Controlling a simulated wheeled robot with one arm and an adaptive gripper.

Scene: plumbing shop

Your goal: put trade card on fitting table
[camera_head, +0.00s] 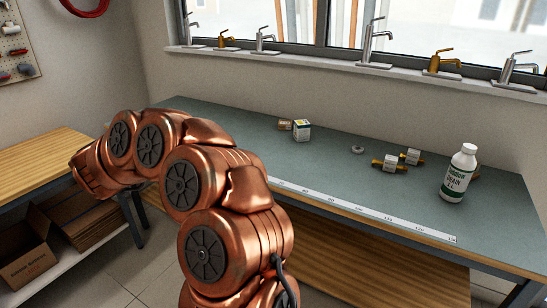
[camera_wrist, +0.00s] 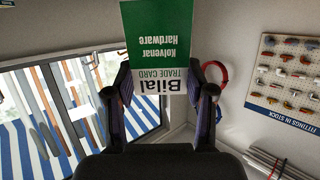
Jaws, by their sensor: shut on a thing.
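The trade card (camera_wrist: 156,38) is green and white, with "Bilal TRADE CARD" and "Kolvenar Hardware" reading upside down in the wrist view. My gripper (camera_wrist: 160,84) is shut on the card's white end, one finger at each side. The green end sticks out away from the gripper. In the head view my copper arm reaches to the left, and neither gripper nor card can be made out there. A long table with a grey-green top (camera_head: 335,175) and a measuring strip along its front edge stands under the window; which table is the fitting table is not labelled.
On the grey-green table are a white bottle (camera_head: 458,174), small boxes (camera_head: 302,130), a ring (camera_head: 358,149) and brass fittings (camera_head: 393,163). Taps line the sill. A wooden table (camera_head: 40,160) stands at left, with cartons (camera_head: 28,258) below. The grey-green table's middle front is clear.

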